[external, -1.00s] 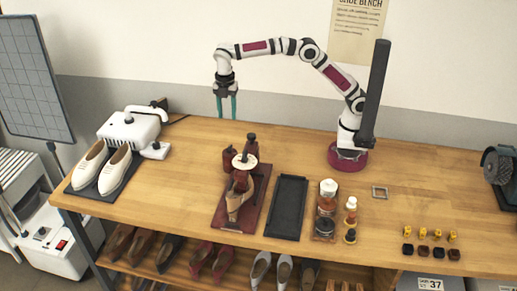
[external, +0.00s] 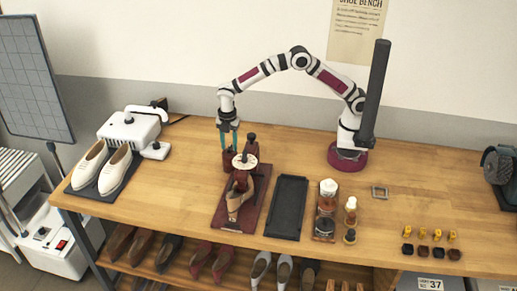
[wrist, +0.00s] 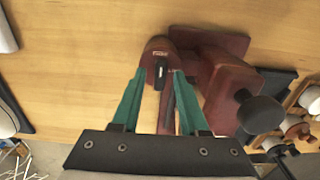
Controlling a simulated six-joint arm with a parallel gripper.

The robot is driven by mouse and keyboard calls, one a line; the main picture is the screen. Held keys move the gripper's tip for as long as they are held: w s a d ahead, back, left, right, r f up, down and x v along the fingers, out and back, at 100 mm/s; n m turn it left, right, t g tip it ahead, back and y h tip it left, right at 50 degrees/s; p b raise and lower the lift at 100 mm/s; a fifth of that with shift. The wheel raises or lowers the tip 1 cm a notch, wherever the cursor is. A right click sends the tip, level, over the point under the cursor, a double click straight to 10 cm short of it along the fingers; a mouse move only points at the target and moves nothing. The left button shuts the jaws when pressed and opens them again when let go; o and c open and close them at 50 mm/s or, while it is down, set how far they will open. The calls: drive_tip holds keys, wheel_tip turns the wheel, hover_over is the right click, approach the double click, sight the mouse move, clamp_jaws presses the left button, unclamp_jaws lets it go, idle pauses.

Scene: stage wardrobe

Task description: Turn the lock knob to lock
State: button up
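The lock knob (wrist: 160,72) is a small dark lever with a pale mark, on top of a dark red housing (wrist: 161,48). In the external view the housing (external: 229,162) stands at the back left of a dark red shoe fixture (external: 252,208). My gripper (wrist: 160,70) is open, with its teal fingertips on either side of the knob in the wrist view. I cannot tell if they touch it. In the external view my gripper (external: 229,145) points down just above the housing. Lettering by the knob is too small to read.
The fixture's white disc (external: 244,161) and black ball handle (wrist: 260,114) stand close to the right. A tan shoe (external: 238,199) sits in the fixture. A black tray (external: 288,208) lies further right.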

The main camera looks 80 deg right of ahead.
clamp_jaws()
drive_tip(key=shift+m, duration=0.3)
drive_tip(key=m, duration=0.3)
drive_tip(key=shift+m, duration=0.4)
drive_tip(key=m, duration=0.4)
drive_tip(key=shift+m, duration=0.3)
drive_tip(key=m, duration=0.4)
drive_tip(key=shift+m, duration=2.4)
drive_tip(key=shift+o, duration=0.9)
unclamp_jaws()
